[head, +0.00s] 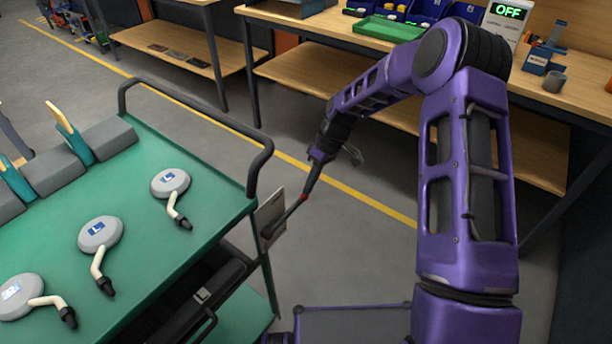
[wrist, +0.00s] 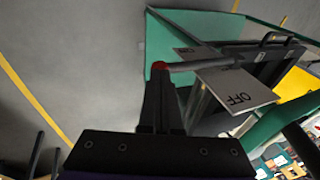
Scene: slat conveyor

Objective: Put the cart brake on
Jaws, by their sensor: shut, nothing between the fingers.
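The green cart (head: 165,262) stands at the left in the head view. Its brake lever (head: 285,216), a dark rod with a red tip, sticks out at the cart's near right end beside a pale plate (head: 271,212). My gripper (head: 309,183) is shut, with its fingertips at the red tip, seemingly touching it. In the wrist view, the shut gripper (wrist: 160,82) meets the red end of the lever (wrist: 205,63). The lever runs between an OFF label (wrist: 238,97) and an ON label (wrist: 190,52). Whether the fingers press on the tip is unclear.
Several grey round-headed parts (head: 100,233) with bent stems lie on the cart top. The cart's black handle rail (head: 190,114) rises near my arm. Grey floor between is clear.

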